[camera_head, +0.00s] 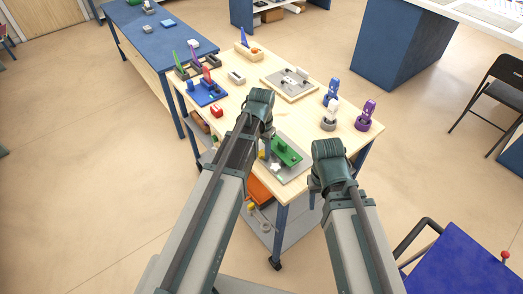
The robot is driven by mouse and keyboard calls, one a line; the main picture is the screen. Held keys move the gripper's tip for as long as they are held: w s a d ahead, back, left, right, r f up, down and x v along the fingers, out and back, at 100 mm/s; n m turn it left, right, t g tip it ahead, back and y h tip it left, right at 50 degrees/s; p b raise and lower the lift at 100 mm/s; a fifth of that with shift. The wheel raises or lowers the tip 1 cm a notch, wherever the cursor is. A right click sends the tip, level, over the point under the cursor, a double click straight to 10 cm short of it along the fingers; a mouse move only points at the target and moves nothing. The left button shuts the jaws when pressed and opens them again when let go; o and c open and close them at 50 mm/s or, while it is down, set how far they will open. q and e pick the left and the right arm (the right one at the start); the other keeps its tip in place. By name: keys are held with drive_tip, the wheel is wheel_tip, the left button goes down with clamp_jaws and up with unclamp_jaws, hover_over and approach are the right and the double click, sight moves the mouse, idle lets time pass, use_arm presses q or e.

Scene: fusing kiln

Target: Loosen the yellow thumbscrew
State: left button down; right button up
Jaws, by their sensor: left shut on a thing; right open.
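A small yellow thumbscrew (262,154) shows at the left end of a grey plate (297,172) near the table's front edge. A green block fixture (286,151) and a white star-shaped piece (275,167) are on the same plate. My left gripper (266,143) points down at the thumbscrew, mostly hidden beneath its wrist, and is shut on it. My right gripper (313,198) is open, just off the table's front right edge, its fingers mostly hidden under the wrist.
On the wooden table (305,112) stand a blue fixture (207,92), a red block (217,111), a grey plate with parts (290,84), and blue (331,91) and purple (366,115) figures at the right. An orange item (262,192) is on the shelf below.

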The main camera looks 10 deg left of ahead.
sight(262, 154)
idle(0.4)
use_arm(q)
drive_tip(key=c, duration=0.7)
unclamp_jaws()
drive_tip(key=shift+r, duration=0.1)
wheel_tip(262, 154, up, 14)
drive_tip(key=p, duration=1.4)
drive_tip(key=shift+f, duration=0.2)
drive_tip(key=shift+y, duration=0.6)
drive_tip(key=s+d, duration=0.3)
drive_tip(key=s, duration=0.2)
drive_tip(key=s+d+f+b, duration=0.1)
drive_tip(key=s+d, duration=0.2)
drive_tip(key=s, duration=0.2)
drive_tip(key=s+d+f+b, duration=0.1)
drive_tip(key=s+d, duration=0.2)
drive_tip(key=s, duration=0.2)
drive_tip(key=shift+d, duration=0.35)
